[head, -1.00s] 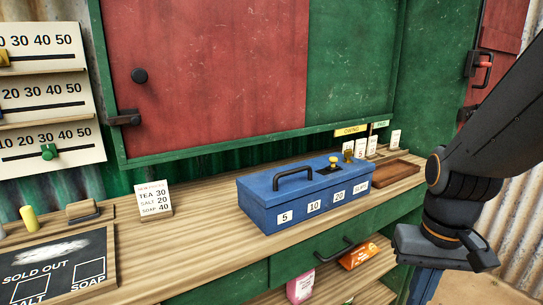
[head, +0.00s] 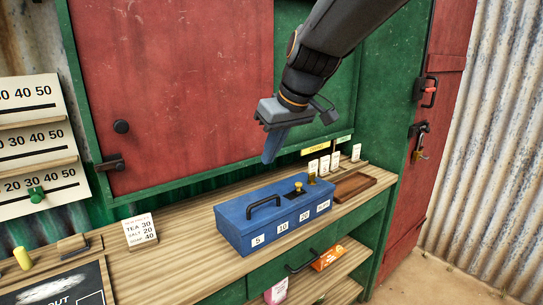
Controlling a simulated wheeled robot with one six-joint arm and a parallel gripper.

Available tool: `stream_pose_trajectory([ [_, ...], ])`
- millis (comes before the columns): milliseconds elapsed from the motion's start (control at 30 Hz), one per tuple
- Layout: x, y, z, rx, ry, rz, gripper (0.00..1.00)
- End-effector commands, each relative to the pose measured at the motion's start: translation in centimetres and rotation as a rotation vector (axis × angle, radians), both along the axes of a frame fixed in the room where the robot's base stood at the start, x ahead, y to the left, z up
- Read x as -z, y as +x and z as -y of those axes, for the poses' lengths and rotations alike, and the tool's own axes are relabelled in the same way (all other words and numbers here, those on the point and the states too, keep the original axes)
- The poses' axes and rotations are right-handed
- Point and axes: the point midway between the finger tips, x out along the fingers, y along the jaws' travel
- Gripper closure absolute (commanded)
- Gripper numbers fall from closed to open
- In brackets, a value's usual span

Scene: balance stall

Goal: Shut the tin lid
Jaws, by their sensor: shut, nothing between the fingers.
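The blue tin (head: 273,214) stands on the wooden counter, with number labels along its front. Its lid (head: 258,204) lies flat on top and looks down, with a black handle (head: 264,205) and a yellow knob on a black plate (head: 298,189) at the right. My gripper (head: 274,146) is shut and empty. It points down in the air above the tin, apart from it, in front of the green and red back panels.
A brown wooden tray (head: 353,186) and several small white cards stand right of the tin. A price card (head: 140,229) stands to its left. The drawer handle (head: 305,262) is below the counter. Bare counter (head: 185,255) lies left of the tin.

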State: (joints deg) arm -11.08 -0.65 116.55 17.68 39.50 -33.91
Motion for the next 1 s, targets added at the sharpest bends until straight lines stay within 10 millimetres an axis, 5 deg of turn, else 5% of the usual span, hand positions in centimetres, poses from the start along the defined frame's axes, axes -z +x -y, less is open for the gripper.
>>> stream_pose_trajectory([
  [367, 6.6, 2.8, -2.0, 0.001, -0.001, -0.004, 1.00],
  [600, 9.6, 2.1, -1.5, 0.002, -0.001, -0.003, 1.00],
  [1000, 10.6, 1.9, -1.4, 0.002, -0.001, -0.001, 1.00],
])
